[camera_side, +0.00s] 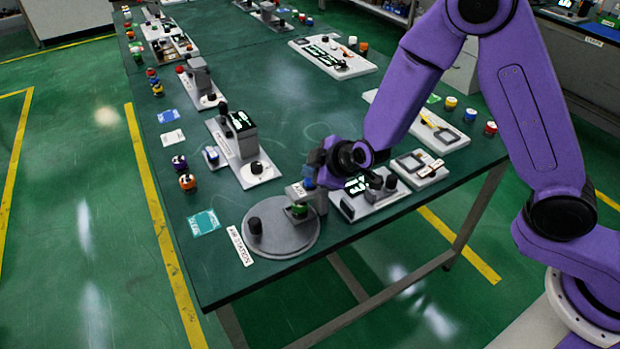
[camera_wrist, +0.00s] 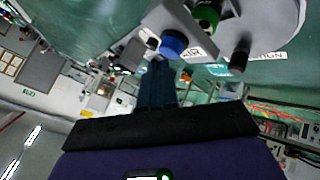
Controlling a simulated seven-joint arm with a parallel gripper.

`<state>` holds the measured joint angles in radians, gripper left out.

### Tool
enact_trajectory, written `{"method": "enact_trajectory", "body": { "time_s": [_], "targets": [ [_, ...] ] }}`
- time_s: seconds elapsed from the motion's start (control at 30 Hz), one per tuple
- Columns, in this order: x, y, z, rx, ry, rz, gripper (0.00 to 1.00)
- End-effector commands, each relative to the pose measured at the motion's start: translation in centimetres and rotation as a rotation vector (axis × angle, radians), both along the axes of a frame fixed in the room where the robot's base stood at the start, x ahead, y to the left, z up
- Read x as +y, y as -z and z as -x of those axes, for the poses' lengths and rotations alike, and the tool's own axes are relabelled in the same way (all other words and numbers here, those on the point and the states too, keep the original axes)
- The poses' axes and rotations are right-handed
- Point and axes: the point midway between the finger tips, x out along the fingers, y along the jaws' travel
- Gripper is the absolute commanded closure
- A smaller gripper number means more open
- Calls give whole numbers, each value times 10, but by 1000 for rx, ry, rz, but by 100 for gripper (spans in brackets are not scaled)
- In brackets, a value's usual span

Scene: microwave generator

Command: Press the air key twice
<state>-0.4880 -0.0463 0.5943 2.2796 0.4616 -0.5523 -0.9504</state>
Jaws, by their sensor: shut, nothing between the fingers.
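The air station (camera_side: 270,240) is a round grey base at the near table corner, with an "AIR STATION" label beside it. It carries a black knob (camera_side: 255,225), a green part (camera_side: 299,210) and a grey block with an "AIR" label (camera_side: 300,190). The blue air key (camera_side: 308,183) is on that block; it also shows in the wrist view (camera_wrist: 172,43). My gripper (camera_side: 315,172) is shut and empty, close to the key. In the wrist view its fingertips (camera_wrist: 158,62) lie just left of and below the key. I cannot tell whether they touch it.
A grey device with a lit display (camera_side: 355,185) stands right beside the station. A taller grey device (camera_side: 240,135) with a black knob is behind it. Small coloured jars (camera_side: 187,181) and cards (camera_side: 204,222) lie to the left. The table's front edge is close to the station.

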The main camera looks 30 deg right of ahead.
Motion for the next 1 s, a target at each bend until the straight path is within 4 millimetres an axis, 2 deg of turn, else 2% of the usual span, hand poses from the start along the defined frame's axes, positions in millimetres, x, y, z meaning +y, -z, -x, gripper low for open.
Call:
{"method": "enact_trajectory", "body": {
  "time_s": [1.0],
  "targets": [
    [0, 10, 0, 0, 0, 1, 100]
  ]
}}
